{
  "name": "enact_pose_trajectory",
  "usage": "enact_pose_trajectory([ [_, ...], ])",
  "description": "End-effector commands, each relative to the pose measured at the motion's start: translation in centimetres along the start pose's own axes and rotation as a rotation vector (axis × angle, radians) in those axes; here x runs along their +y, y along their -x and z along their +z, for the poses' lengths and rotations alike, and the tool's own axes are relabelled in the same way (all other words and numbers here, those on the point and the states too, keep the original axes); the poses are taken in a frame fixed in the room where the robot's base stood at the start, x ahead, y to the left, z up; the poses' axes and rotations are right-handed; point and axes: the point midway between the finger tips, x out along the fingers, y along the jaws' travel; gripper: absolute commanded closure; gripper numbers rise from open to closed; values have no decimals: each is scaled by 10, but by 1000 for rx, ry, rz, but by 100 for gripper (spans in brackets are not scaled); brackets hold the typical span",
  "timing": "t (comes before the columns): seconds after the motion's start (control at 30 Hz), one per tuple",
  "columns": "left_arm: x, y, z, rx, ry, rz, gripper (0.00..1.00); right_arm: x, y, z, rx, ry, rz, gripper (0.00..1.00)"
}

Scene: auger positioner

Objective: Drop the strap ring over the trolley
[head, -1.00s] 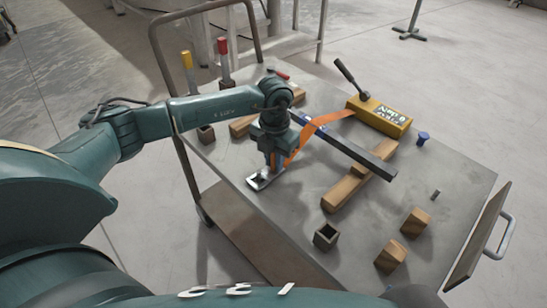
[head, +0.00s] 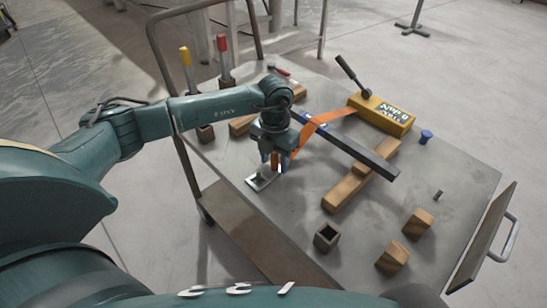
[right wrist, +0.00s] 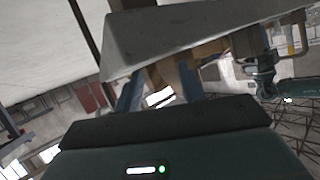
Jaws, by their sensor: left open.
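An orange strap (head: 323,119) runs from a yellow block with a lever (head: 384,115) across a dark bar (head: 352,152) down towards my left gripper (head: 281,164). A pale metal rectangular piece with an opening (head: 264,179), possibly the strap ring, lies on the grey top just left of the fingertips. My left gripper points down, open, with the strap's orange end by its fingers; whether they touch cannot be told. I cannot make out for certain which part is the trolley. My right gripper (right wrist: 160,90) shows only in the right wrist view, its fingers apart and nothing held, below a grey slab edge.
The bar lies across wooden blocks (head: 350,188) on the cart top (head: 445,185). A small square socket (head: 326,237), two wood blocks (head: 418,223) (head: 392,258) and a blue knob (head: 426,136) stand around. Yellow-handled (head: 186,58) and red-handled (head: 222,45) tools stand at the left.

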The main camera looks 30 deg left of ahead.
Motion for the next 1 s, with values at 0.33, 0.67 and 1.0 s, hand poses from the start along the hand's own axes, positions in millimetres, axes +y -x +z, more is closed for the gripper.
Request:
enact_pose_trajectory([
  [0.33,0,82,-3,-11,0,0,57,2,4,5,-30,-3,6,56],
  [0.67,0,133,-6,-12,0,0,57,2,3,4,-31,-2,6,56],
  [1.0,0,139,-6,-12,0,1,57,2,3,2,-27,-1,6,56],
])
